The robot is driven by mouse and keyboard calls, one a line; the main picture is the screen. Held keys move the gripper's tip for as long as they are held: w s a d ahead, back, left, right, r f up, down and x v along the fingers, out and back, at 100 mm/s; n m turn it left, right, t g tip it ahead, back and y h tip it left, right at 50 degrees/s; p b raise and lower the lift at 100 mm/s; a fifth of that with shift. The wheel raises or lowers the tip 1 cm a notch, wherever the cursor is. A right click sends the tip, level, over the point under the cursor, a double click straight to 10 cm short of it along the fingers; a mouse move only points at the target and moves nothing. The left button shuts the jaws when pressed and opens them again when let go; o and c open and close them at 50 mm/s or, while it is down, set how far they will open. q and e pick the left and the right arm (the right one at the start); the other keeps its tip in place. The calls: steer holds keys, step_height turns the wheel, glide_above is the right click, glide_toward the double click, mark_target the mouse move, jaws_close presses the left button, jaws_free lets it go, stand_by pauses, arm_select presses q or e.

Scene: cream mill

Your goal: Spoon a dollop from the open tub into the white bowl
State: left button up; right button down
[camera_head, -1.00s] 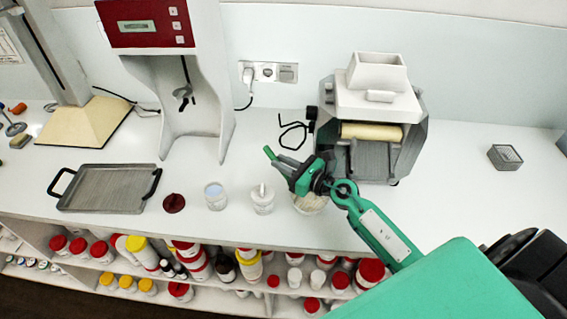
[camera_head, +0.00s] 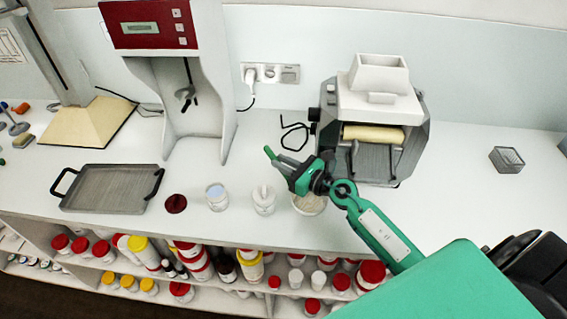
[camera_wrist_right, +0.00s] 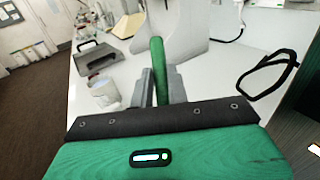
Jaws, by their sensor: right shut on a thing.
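My right gripper (camera_head: 293,171) is shut on a green handle (camera_wrist_right: 158,70), seen between its fingers in the right wrist view. The handle's tip also shows in the head view (camera_head: 269,152); the far end of the tool is hidden. A pale round bowl (camera_head: 311,206) stands below my right gripper, partly hidden by it. Left of the bowl stands a small clear-walled container (camera_head: 263,203) with something white standing up in it. Further left is another open container (camera_head: 216,199) with a pale bluish inside. I cannot tell which is the tub. My left gripper is out of view.
A dark red lid (camera_head: 175,203) and a grey tray (camera_head: 105,190) lie to the left. The roller mill (camera_head: 377,105) stands just behind my right gripper. A small grey box (camera_head: 506,159) sits at the right. The counter's front edge is close to the containers.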

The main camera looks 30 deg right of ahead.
steer(key=shift+r+p, duration=2.8)
steer(key=shift+r, duration=0.15)
